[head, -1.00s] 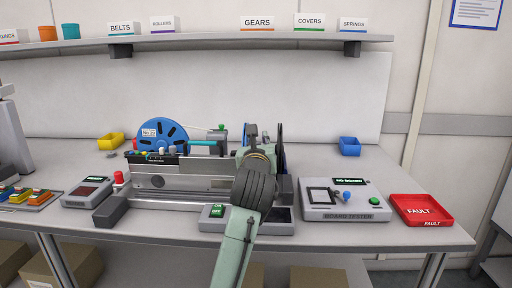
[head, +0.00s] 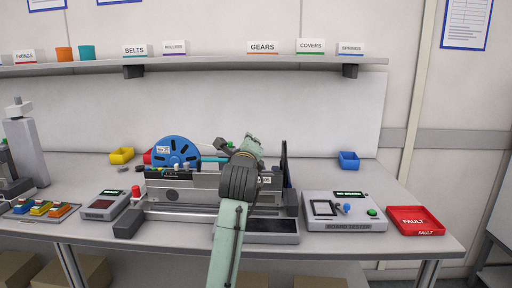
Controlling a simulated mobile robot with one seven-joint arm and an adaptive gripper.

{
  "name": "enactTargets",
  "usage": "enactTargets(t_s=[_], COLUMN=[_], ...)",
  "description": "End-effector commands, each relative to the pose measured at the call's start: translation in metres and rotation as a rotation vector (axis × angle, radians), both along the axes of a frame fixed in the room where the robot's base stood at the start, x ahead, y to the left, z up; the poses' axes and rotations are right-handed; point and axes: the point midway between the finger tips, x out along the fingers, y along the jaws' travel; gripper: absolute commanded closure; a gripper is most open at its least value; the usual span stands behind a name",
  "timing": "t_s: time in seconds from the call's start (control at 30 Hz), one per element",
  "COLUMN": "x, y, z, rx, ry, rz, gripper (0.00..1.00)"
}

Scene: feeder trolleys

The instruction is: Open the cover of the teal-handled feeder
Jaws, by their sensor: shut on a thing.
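The teal handle (head: 211,159) is a short bar on the feeder (head: 190,181), right of the blue reel (head: 177,151). Its right end passes behind my gripper (head: 226,151). My gripper is at that right end and is shut on the handle, though my wrist and arm hide most of the fingers. The cover under the handle is mostly hidden, and I cannot tell its angle.
A board tester (head: 344,212) and a red fault tray (head: 415,220) stand to the right. Yellow (head: 121,156) and blue (head: 348,161) bins sit at the back. The bench is clear between the feeder and the blue bin.

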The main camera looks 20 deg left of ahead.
Motion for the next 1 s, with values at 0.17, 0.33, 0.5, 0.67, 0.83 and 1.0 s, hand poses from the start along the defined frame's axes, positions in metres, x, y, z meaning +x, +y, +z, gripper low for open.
enactTargets(t_s=[0.17, 0.33, 0.5, 0.67, 0.83, 1.0], x=[-0.005, -0.008, -0.011, -0.014, -0.015, -0.016], y=[0.02, 0.033, 0.044, 0.052, 0.06, 0.064], z=[-0.001, -0.003, -0.006, -0.009, -0.013, -0.016], rx=[-0.164, -0.32, -0.468, -0.593, -0.696, -0.765], ry=[-0.038, -0.081, -0.123, -0.157, -0.186, -0.205], rz=[0.014, 0.013, 0.013, 0.012, 0.012, 0.011], gripper=[1.0, 1.0, 1.0, 1.0, 1.0, 1.0])
